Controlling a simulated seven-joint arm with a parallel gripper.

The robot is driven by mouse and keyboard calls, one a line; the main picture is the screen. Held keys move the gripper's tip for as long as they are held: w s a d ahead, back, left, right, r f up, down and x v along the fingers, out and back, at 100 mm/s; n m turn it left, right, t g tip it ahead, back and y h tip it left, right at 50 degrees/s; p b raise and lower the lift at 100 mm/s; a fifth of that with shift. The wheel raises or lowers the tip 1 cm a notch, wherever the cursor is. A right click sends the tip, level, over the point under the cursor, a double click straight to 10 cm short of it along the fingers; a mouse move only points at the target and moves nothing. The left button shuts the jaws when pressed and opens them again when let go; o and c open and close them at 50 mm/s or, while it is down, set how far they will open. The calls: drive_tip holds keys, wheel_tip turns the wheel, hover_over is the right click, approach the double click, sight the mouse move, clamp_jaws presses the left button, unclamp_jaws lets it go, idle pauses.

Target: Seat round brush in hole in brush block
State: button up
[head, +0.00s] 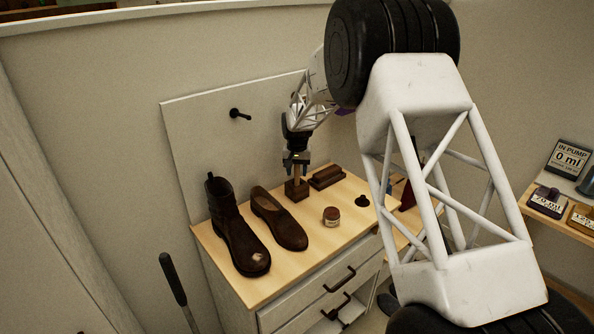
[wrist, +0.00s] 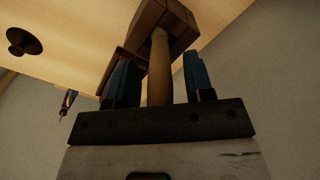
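The brush block (head: 297,190) is a small brown wooden block on the cabinet top, behind the shoes. The round brush (head: 299,172) stands upright at the block, below my gripper (head: 296,158). In the wrist view, its pale wooden handle (wrist: 160,75) runs between the two blue fingers of my gripper (wrist: 160,68) to the brown block (wrist: 150,22). A gap shows on each side of the handle, so the fingers look open around it. The hole and the brush's far end are hidden, so I cannot tell how deep it sits.
A dark brown boot (head: 232,232) and a brown shoe (head: 278,220) stand at the left. A dark flat brush (head: 326,177) lies right of the block. A small round jar (head: 332,216) and a dark knob-like item (head: 362,200) stand in front. A peg (head: 240,114) sticks out of the back panel.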

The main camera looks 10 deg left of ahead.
drive_tip(key=shift+r, duration=0.1)
drive_tip(key=shift+r, duration=6)
drive_tip(key=shift+s+r, duration=0.1)
drive_tip(key=shift+s+d+r, duration=0.15)
drive_tip(key=shift+d+r, duration=0.05)
drive_tip(key=s+d+r, duration=0.5)
drive_tip(key=s+d, duration=0.1)
drive_tip(key=s, duration=0.3)
drive_tip(key=s+d+r+t, duration=0.1)
drive_tip(key=s+d+r, duration=0.4)
drive_tip(key=s, duration=0.4)
drive_tip(key=s+d+r, duration=0.4)
drive_tip(key=s+d, duration=0.3)
drive_tip(key=s, duration=0.1)
drive_tip(key=s+d+f, duration=0.1)
drive_tip(key=s+d, duration=0.2)
drive_tip(key=s, duration=0.8)
drive_tip(key=s+d+f+t, duration=0.1)
drive_tip(key=s+d+f, duration=0.1)
drive_tip(key=s, duration=0.9)
drive_tip(key=s+d+f, duration=0.2)
drive_tip(key=s+d, duration=0.2)
drive_tip(key=s, duration=0.6)
drive_tip(key=shift+s+d+f+t, duration=0.15)
drive_tip(key=shift+s+d+t, duration=0.15)
drive_tip(key=shift+s+d, duration=0.1)
